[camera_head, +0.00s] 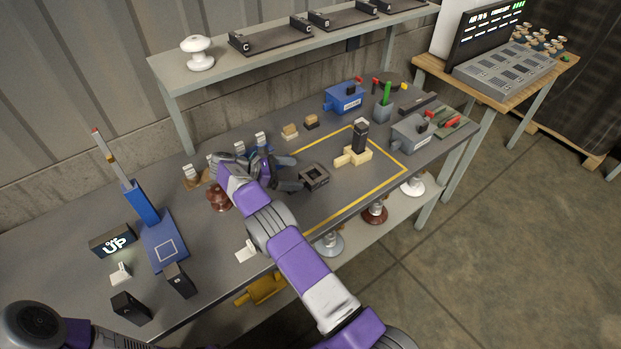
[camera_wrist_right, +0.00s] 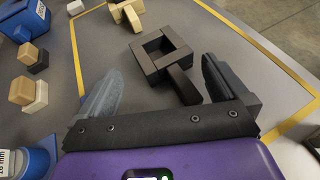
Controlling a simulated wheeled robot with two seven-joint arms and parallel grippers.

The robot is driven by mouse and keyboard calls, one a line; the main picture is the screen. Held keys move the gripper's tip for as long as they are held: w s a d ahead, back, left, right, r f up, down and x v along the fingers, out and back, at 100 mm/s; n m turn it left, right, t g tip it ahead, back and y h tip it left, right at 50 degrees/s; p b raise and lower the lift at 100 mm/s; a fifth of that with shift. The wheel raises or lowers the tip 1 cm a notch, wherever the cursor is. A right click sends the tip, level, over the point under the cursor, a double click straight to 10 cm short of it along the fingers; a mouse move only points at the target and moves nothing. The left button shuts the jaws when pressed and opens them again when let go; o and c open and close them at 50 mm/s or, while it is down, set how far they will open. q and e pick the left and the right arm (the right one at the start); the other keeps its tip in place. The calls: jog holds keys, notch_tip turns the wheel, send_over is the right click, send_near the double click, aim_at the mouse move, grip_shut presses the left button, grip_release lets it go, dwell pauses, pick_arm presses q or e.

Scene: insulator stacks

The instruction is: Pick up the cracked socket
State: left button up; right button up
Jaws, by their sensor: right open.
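No crack can be made out on anything, so I cannot tell for sure which piece is the cracked socket. A dark, square, hollow socket-like piece (camera_head: 314,176) lies on the table inside the yellow outline. In the right wrist view it shows as a frame of dark blocks (camera_wrist_right: 150,62), with a dark bar (camera_wrist_right: 184,86) sticking out toward me. My right gripper (camera_head: 289,172) is low over the table, just left of this piece. Its fingers (camera_wrist_right: 162,92) are open and empty, with the bar's end between them and the frame beyond. My left gripper is out of view.
A pale block stack with a dark upright block (camera_head: 359,138) stands to the right. Blue (camera_head: 345,98) and grey (camera_head: 411,132) devices stand behind and right. A red-brown insulator (camera_head: 218,198) is beside my wrist. A raised shelf (camera_head: 230,75) runs along the back.

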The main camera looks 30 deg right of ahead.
aim_at(306, 176)
jog(key=shift+b+x, duration=0.5)
jog(key=shift+x, duration=2.05)
jog(key=shift+s+r, duration=0.1)
jog(key=shift+r, duration=0.1)
jog(key=c, duration=1.7)
